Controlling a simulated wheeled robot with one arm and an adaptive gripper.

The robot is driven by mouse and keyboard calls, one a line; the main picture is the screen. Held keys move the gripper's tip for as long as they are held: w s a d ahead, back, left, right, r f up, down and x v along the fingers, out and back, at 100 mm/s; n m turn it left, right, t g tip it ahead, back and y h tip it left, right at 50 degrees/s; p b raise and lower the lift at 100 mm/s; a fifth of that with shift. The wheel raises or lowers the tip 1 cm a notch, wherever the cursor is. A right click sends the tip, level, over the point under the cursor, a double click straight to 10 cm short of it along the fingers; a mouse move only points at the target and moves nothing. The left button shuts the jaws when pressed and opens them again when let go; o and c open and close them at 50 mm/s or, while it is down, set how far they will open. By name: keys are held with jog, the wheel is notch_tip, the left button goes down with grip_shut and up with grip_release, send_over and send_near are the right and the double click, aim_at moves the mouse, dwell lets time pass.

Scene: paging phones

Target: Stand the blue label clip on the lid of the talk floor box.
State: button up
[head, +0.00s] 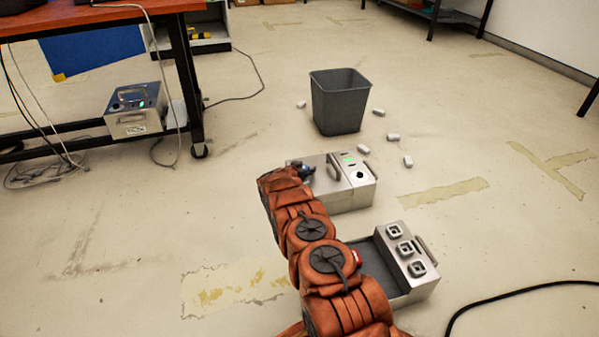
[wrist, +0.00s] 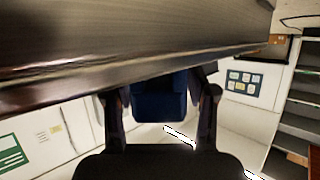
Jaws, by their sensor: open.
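In the wrist view, a dark blue piece (wrist: 158,100), likely the blue label clip, sits between the two black fingers of my gripper (wrist: 160,105). The fingers are apart, and I cannot tell whether they touch it. A close brown-grey metal surface hides its upper part. In the head view my gripper (head: 306,171) is at the left end of a metal floor box (head: 345,199) with a handle and green light. The clip is not clear there. A second metal floor box (head: 410,290) has several square sockets. I cannot read which is the talk floor box.
A dark grey bin (head: 338,105) stands behind the boxes, with several small white pieces (head: 393,137) around it. A workbench (head: 100,20) is at the left. A black cable (head: 520,292) lies at the lower right. The floor at right is mostly clear.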

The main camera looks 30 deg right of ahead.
jog(key=shift+p+v, duration=0.4)
jog(key=shift+v, duration=0.4)
jog(key=p+v, duration=0.4)
jog(key=v, duration=0.6)
jog(key=shift+a+r, duration=0.15)
jog(key=shift+a, duration=0.15)
